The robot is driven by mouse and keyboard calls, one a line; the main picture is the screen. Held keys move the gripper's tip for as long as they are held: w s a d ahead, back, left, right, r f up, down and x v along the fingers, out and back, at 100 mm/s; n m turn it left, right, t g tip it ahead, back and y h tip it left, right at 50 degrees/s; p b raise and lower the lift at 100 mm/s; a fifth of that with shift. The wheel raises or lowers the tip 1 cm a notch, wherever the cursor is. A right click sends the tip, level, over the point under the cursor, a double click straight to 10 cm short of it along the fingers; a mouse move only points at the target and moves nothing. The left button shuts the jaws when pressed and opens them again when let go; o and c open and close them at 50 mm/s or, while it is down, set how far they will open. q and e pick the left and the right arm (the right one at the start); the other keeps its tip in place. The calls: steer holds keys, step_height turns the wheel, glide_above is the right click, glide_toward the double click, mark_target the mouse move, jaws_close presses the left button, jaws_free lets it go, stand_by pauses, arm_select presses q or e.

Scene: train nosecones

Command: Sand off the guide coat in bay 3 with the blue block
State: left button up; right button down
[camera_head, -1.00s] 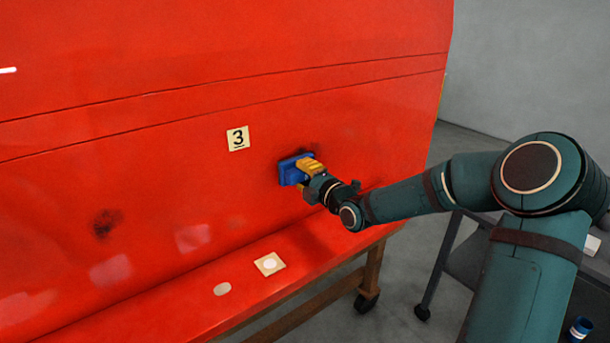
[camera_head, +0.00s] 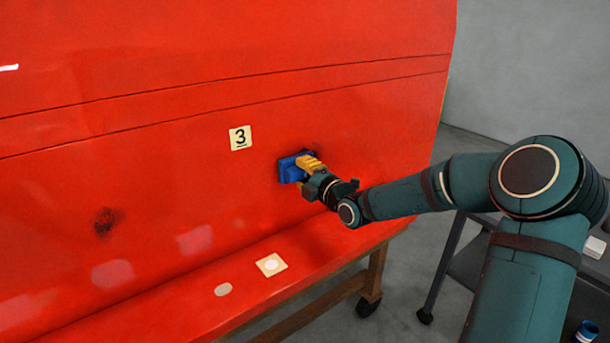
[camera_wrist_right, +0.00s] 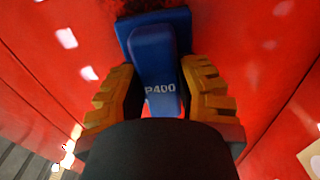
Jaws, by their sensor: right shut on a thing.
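The blue block (camera_head: 291,168), marked P400 in the right wrist view (camera_wrist_right: 155,55), is pressed flat to or very close against the red panel (camera_head: 180,145). My right gripper (camera_head: 309,165) is shut on it; its yellow fingers clasp the block's raised grip from both sides. A yellow tag with the number 3 (camera_head: 240,138) is on the panel, up and left of the block. Dark speckled guide coat shows around the block's top edge, partly hidden by it. Another dark patch (camera_head: 105,221) lies farther left on the panel. My left gripper is not in view.
Pale patches (camera_head: 113,273) mark the lower panel. On the red ledge lie a cream square with a white disc (camera_head: 271,265) and a pale round spot (camera_head: 223,289). A dark cart with a blue container (camera_head: 586,332) stands at right. Grey floor is open behind.

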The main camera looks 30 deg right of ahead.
steer(key=shift+w, duration=0.25)
